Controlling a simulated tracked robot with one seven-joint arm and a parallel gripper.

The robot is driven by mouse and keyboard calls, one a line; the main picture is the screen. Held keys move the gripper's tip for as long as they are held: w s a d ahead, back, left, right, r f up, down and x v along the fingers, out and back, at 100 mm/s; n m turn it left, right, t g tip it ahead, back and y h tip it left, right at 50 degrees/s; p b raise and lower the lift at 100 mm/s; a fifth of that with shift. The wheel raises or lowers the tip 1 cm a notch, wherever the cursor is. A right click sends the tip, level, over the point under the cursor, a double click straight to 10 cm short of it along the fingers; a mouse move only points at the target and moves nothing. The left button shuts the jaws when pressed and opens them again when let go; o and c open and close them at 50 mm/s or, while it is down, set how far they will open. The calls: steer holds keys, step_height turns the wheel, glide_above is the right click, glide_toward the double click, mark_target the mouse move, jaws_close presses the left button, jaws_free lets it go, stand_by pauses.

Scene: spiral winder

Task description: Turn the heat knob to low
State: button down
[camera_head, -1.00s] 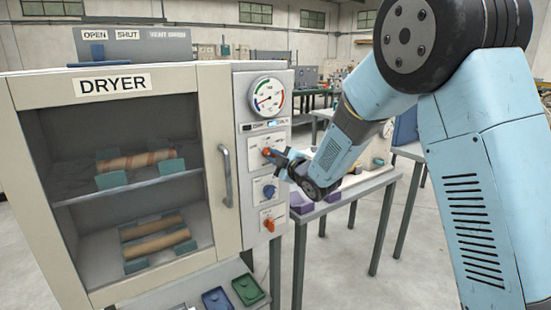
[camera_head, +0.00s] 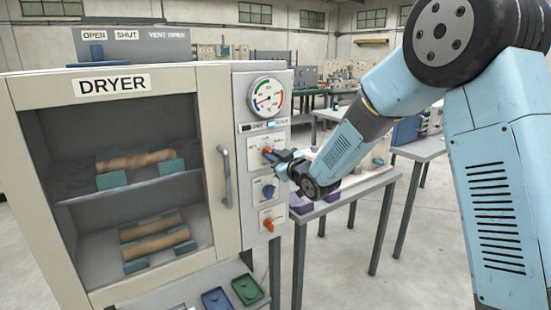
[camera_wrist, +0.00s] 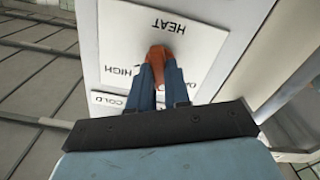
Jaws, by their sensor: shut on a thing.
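The orange-red heat knob (camera_head: 266,151) is the top knob on the dryer's right-hand control panel. It also shows in the wrist view (camera_wrist: 159,54), below the upside-down HEAT label (camera_wrist: 170,25). My gripper (camera_head: 273,157) is shut on the knob, with one blue finger (camera_wrist: 161,72) on each side of it in the wrist view. The word HIGH (camera_wrist: 123,71) shows left of the knob. A label to the right is mostly hidden by a finger, so the knob's exact setting cannot be read.
A blue knob (camera_head: 269,191) and an orange knob (camera_head: 268,223) sit below on the same panel, and a round gauge (camera_head: 267,97) above. The dryer door handle (camera_head: 225,176) stands out to the left. A table (camera_head: 350,190) stands behind my arm.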

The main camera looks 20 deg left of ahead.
steer(key=m, duration=0.4)
steer(key=shift+f+m, duration=0.15)
steer(key=shift+m, duration=0.15)
stand_by(0.5)
steer(key=c, duration=1.1)
jaws_free()
steer(key=v, duration=1.3)
steer(key=shift+s+d, duration=0.2)
steer(key=shift+s, duration=0.05)
